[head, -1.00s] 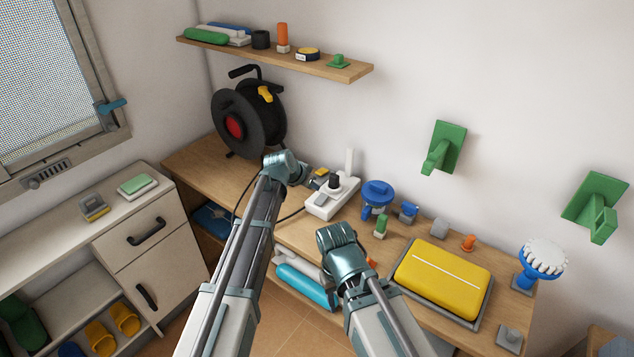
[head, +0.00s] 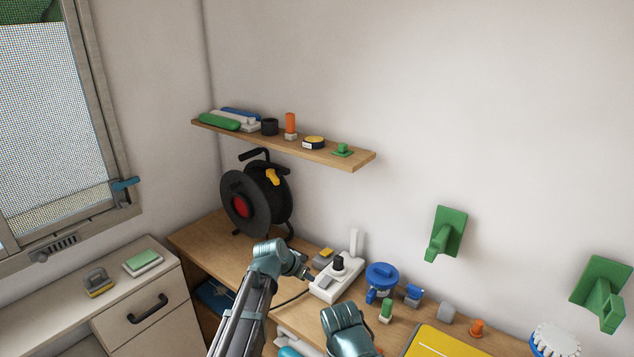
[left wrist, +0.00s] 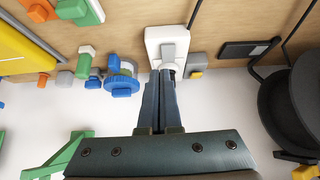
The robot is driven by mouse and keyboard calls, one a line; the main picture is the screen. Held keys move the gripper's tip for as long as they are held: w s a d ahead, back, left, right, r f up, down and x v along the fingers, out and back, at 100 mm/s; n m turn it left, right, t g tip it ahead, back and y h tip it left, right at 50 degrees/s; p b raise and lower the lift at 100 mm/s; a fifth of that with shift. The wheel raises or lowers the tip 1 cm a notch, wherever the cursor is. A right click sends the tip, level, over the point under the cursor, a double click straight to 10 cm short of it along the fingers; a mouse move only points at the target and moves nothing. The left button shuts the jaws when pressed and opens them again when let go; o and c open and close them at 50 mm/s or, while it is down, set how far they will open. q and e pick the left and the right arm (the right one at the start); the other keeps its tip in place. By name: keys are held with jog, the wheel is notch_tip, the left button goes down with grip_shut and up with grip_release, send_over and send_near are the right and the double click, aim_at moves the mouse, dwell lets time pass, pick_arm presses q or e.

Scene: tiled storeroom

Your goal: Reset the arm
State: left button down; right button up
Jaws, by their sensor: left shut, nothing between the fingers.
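My left gripper (head: 307,275) reaches over the wooden bench, beside the white block (head: 322,290) with a black knob on top. In the left wrist view its fingers (left wrist: 164,78) are together with nothing between them, and their tips overlap the white block (left wrist: 167,38) in the picture. Whether they touch it I cannot tell. My right arm's end (head: 346,330) shows at the bottom of the head view, in front of the bench. Its fingers are hidden.
A black cable reel (head: 257,198) stands at the bench's back left. Blue parts (head: 381,277), a green-topped piece (head: 386,311) and a yellow case (head: 440,342) lie to the right. A loaded shelf (head: 360,161) and green brackets (head: 449,234) are on the wall above.

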pick_arm(q)
jog(key=s+a+f+n+g+y, duration=0.1)
jog(key=s+f+g+y, duration=0.1)
jog(key=s, duration=1.3)
jog(key=s+a+f+n+g+y, duration=0.1)
jog(key=s+f+n+g+y, duration=0.1)
jog(key=s, duration=1.3)
jog(key=shift+f+g+y, duration=0.15)
jog(key=shift+g+y, duration=0.75)
jog(key=shift+g, duration=0.3)
